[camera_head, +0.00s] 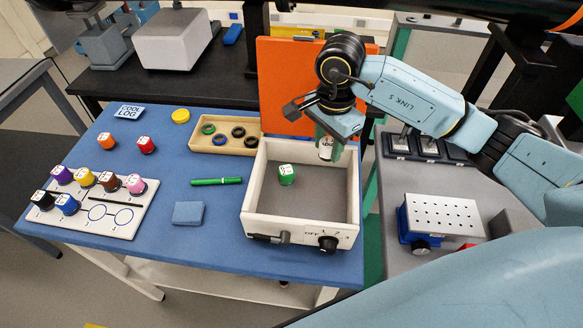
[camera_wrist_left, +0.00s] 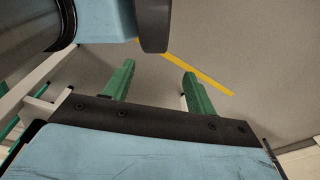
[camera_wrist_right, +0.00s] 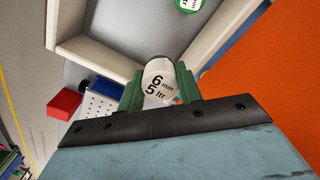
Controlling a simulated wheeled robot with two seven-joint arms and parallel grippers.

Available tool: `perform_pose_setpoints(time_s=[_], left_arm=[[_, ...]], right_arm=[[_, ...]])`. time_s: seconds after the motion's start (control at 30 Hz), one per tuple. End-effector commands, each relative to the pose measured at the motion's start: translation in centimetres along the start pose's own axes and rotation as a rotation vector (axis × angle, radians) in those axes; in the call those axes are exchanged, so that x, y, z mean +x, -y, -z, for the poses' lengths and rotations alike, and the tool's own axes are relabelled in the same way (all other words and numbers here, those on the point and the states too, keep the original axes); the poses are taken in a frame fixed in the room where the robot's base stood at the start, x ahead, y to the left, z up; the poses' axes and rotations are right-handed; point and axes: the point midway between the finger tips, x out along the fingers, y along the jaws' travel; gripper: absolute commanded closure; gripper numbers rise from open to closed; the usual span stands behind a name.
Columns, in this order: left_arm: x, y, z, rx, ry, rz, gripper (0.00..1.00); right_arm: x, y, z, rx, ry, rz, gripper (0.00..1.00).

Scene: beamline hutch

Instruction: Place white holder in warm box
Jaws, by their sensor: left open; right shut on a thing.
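The white holder (camera_wrist_right: 158,82), marked "6 min 5 ltr", is between the green fingers of my right gripper (camera_wrist_right: 160,88), which is shut on it. In the head view the white holder (camera_head: 325,149) shows below the right gripper (camera_head: 329,143), over the back right part of the warm box (camera_head: 250,215). The warm box is a white open-topped box with a grey floor and knobs on its front. A green holder (camera_head: 286,175) with a white top stands inside it. In the left wrist view my left gripper (camera_wrist_left: 157,85) is open and empty over the floor.
An orange panel (camera_head: 277,85) stands behind the box. A tray of rings (camera_head: 226,134), green pen (camera_head: 217,181), blue block (camera_head: 188,213) and rack of coloured holders (camera_head: 85,205) are to its left. A perforated block (camera_head: 444,216) is at right. The box's front floor is clear.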

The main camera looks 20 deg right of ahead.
Motion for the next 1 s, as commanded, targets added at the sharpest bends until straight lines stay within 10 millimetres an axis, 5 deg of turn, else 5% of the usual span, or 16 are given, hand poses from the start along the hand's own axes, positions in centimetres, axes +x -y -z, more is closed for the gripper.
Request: perform_pose_setpoints(time_s=[0.37,0.73,1.0], left_arm=[[-0.5,-0.7,-4.3,-0.001,0.064,-0.009,0.43],[-0.4,-0.4,-2.1,-0.001,0.030,-0.005,0.43],[-0.3,-0.4,-1.9,0.000,0.027,-0.005,0.43]], right_arm=[[5.8,-0.1,0.0,0.000,0.001,-0.003,0.93],[9.8,-0.1,0.0,0.001,0.001,-0.003,0.93],[10.0,0.0,0.0,-0.001,0.000,0.000,0.93]])
